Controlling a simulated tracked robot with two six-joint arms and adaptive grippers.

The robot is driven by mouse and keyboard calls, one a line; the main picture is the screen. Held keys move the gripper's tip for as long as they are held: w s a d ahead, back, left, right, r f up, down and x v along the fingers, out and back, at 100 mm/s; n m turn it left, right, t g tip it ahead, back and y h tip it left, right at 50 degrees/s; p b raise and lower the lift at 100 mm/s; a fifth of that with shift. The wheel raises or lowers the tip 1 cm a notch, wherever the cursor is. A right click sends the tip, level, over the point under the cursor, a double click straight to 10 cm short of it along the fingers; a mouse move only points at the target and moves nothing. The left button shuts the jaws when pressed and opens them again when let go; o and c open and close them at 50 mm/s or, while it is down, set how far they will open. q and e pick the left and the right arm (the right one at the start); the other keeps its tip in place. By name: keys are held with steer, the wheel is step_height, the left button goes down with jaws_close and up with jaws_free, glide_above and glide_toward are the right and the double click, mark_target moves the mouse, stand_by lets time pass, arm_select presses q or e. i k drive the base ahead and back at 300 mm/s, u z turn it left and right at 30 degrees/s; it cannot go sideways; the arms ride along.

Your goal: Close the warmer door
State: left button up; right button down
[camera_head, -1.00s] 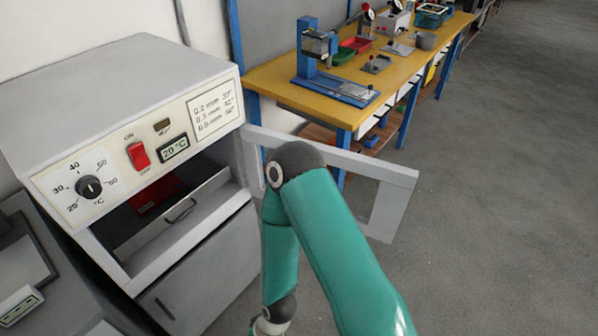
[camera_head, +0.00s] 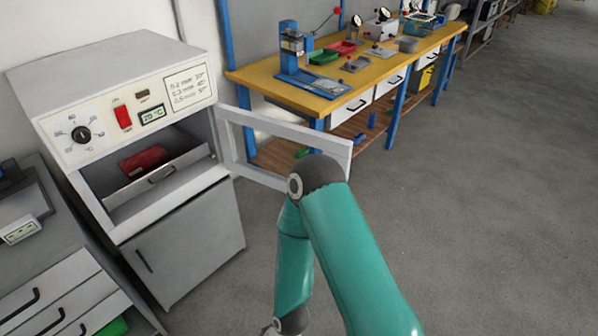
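The warmer (camera_head: 130,95) is a grey cabinet at the left with a dial, a red switch and a small display on its front panel. Its door (camera_head: 342,150), a pale frame with an open middle, is hinged at the chamber's right side and stands wide open, out to the right. Inside the open chamber a tray (camera_head: 160,180) with a handle holds a red item (camera_head: 144,158). My green right arm comes up from the bottom and its elbow covers the lower right of the door; I cannot tell whether they touch. Neither gripper shows.
A yellow workbench (camera_head: 385,68) with blue legs, a blue press and colored trays stands behind the door. A grey drawer unit (camera_head: 60,290) stands at the lower left. The grey floor (camera_head: 480,200) at the right is clear.

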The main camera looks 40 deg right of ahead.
mark_target(340, 150)
steer(key=z, duration=1.05)
steer(key=k, duration=0.1)
steer(key=u, duration=0.75)
steer(key=i, duration=0.15)
steer(key=z, duration=2.6)
steer(key=i, duration=3.5)
steer(key=u, duration=1.7)
